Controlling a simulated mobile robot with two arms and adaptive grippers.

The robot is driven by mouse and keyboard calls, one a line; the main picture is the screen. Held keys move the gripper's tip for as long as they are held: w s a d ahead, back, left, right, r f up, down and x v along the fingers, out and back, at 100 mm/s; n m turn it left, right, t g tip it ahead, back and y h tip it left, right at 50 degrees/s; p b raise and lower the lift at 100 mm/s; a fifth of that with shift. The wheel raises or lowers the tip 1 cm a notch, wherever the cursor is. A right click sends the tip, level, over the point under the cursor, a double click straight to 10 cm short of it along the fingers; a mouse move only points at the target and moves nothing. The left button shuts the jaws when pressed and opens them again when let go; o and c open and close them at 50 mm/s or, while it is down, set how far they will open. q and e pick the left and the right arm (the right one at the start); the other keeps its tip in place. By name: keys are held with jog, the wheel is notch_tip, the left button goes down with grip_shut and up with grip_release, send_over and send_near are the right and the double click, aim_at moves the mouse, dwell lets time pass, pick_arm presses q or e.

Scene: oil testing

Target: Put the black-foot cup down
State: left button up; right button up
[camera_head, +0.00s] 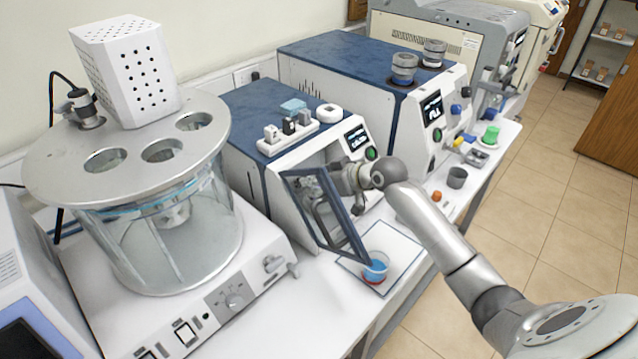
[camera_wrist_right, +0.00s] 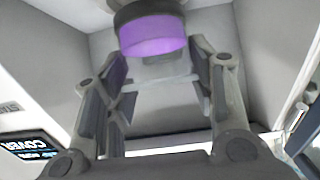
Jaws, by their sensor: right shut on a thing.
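My right gripper (camera_head: 318,186) reaches into the open front of the small blue-and-white tester (camera_head: 262,112); the tilted, dark-framed door partly covers it. In the right wrist view, its two fingers (camera_wrist_right: 166,72) are closed on the black-foot cup (camera_wrist_right: 153,38), which has a dark grey foot and a purple band and appears foot-up in that picture. Pale chamber walls surround it. I cannot tell whether the foot touches a surface. The cup is hidden in the head view. My left gripper is not in view.
A clear cup with blue liquid and a red foot (camera_head: 376,270) stands on a square pad (camera_head: 400,250) below the door's lower edge. A large glass bath (camera_head: 175,240) stands at left. A small grey pot (camera_head: 457,177) and an orange knob-like piece (camera_head: 436,196) lie right of the arm.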

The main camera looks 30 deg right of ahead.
jog(key=shift+f, duration=0.8)
jog(key=shift+w+a+f+p, duration=0.1)
jog(key=shift+w+p, duration=0.1)
jog(key=shift+p, duration=0.3)
jog(key=shift+f, duration=0.2)
jog(key=shift+f, duration=0.1)
jog(key=shift+f, duration=0.1)
jog(key=o, duration=1.2)
jog(key=shift+r, duration=0.2)
